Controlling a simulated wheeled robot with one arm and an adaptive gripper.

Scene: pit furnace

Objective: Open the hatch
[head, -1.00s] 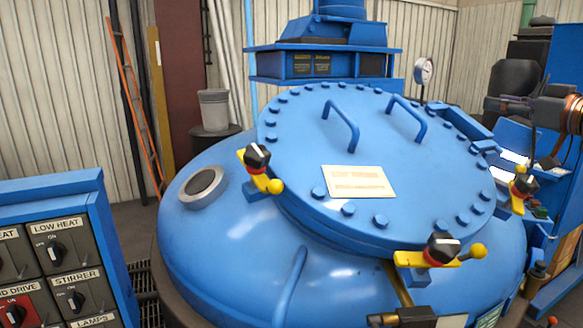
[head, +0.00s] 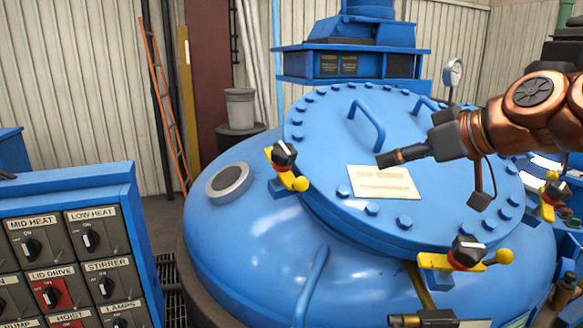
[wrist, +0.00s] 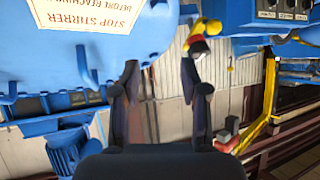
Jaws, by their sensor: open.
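The hatch is a round blue bolted lid (head: 330,130) on a blue domed vessel (head: 240,240); it lies closed. It has two blue bar handles, one partly behind my arm, and a cream label (head: 383,182). Yellow clamps with black-and-red knobs sit at its rim: left (head: 287,168), front (head: 470,256) and right (head: 553,195). My gripper (head: 430,182) is open and empty, above the lid's right half near the label. In the wrist view, my gripper (wrist: 158,75) has its fingers apart, with the lid's label (wrist: 95,22) at upper left and a clamp (wrist: 203,42) beyond the fingertips.
A switch panel (head: 75,245) with labelled knobs, one reading LID DRIVE (head: 52,292), stands at lower left. A round port (head: 228,183) is on the dome. A blue housing (head: 350,62) and a pressure gauge (head: 453,72) rise behind the lid. An orange ladder (head: 165,110) leans at the wall.

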